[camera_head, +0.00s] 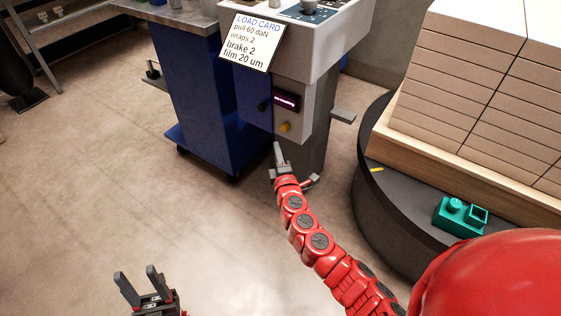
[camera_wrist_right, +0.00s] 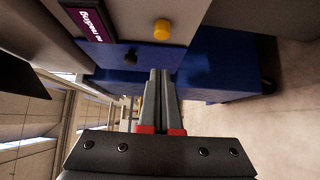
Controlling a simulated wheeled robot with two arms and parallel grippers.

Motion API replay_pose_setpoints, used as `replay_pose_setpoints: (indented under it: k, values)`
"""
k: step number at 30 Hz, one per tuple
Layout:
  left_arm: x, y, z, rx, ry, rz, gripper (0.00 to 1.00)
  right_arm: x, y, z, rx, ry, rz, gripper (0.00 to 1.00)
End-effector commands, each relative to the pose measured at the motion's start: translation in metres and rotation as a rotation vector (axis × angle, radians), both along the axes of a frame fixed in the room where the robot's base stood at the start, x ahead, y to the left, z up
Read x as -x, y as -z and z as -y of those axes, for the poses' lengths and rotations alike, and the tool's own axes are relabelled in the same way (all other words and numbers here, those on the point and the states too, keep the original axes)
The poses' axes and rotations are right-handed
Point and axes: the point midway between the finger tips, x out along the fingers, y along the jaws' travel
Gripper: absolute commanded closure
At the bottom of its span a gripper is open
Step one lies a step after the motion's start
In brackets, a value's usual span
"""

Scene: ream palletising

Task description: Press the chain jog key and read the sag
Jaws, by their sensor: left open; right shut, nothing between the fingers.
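A grey control post (camera_head: 315,75) carries a small dark display (camera_head: 286,99) with pink text that seems to say "no reading". My left gripper (camera_head: 137,272) is open and empty over the floor. I cannot tell which control is the chain jog key.
A load card (camera_head: 249,42) on the post reads pull 60 daN, wraps 2, brake 2, film 20 um. A blue cabinet (camera_head: 205,95) stands to the left. A dark round turntable (camera_head: 380,215) at right bears stacked cartons (camera_head: 450,90) and a teal device (camera_head: 458,216).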

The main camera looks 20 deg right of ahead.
Motion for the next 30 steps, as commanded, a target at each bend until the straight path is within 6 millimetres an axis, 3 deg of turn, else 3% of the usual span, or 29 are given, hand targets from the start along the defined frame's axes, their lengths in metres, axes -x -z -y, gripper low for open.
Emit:
replay_pose_setpoints:
  k: [3,9,15,26,30]
  values:
    - [0.000,0.007,0.000,0.000,0.000,0.000,0.50,-0.024,0.001,0.002,-0.001,0.000,0.002,1.00]
    - [0.000,0.012,0.000,0.000,0.000,0.000,0.50,-0.044,0.001,0.023,-0.001,0.000,0.001,1.00]
    - [0.000,0.014,0.000,0.000,0.000,0.000,0.50,-0.052,0.001,0.034,-0.001,-0.001,-0.001,1.00]
    - [0.000,0.015,0.000,0.000,0.000,0.000,0.50,-0.053,0.000,0.035,0.000,-0.002,0.000,1.00]
    - [0.000,0.021,0.000,0.000,0.000,0.000,0.50,-0.061,0.000,0.046,-0.001,0.002,0.003,1.00]
